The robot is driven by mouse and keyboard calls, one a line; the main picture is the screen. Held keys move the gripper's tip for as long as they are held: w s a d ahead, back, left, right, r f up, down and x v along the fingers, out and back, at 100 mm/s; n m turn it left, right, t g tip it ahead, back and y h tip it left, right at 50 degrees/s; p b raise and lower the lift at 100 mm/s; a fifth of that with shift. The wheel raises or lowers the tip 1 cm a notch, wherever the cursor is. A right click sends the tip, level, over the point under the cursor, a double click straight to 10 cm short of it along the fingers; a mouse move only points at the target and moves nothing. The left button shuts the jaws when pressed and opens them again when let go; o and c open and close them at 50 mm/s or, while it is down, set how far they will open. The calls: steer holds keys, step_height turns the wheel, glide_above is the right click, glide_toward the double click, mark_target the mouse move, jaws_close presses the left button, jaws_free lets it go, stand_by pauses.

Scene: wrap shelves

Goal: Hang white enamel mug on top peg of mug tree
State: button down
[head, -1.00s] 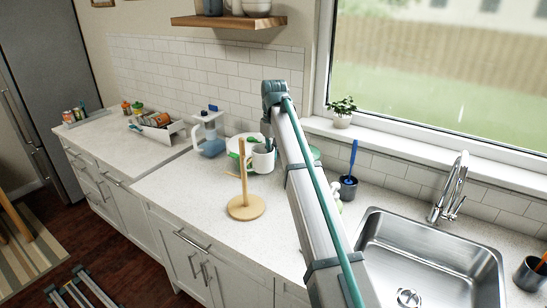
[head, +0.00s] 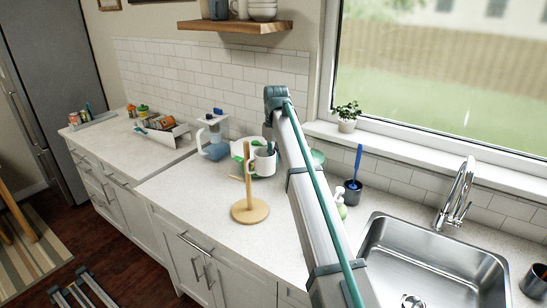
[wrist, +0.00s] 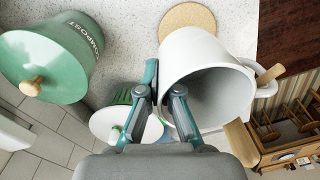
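The white enamel mug (head: 264,162) is held in the air just right of the mug tree's post. The mug tree (head: 250,212) has a round wooden base, an upright post and a peg (head: 237,178) pointing left. My gripper (wrist: 164,94) is shut on the mug's wall in the wrist view, one finger outside and one inside the mug (wrist: 200,58). In the head view my arm partly covers the gripper. The mug's handle (wrist: 267,90) overlaps a wooden peg (wrist: 271,74) in the wrist view; I cannot tell whether the peg passes through it.
A green compost bin (wrist: 45,65) stands left in the wrist view. The sink (head: 420,250) is at right. Counter in front of the tree is clear.

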steer(key=c, duration=1.2)
jaws_free()
steer(key=shift+c, duration=0.2)
steer(key=shift+r, duration=0.15)
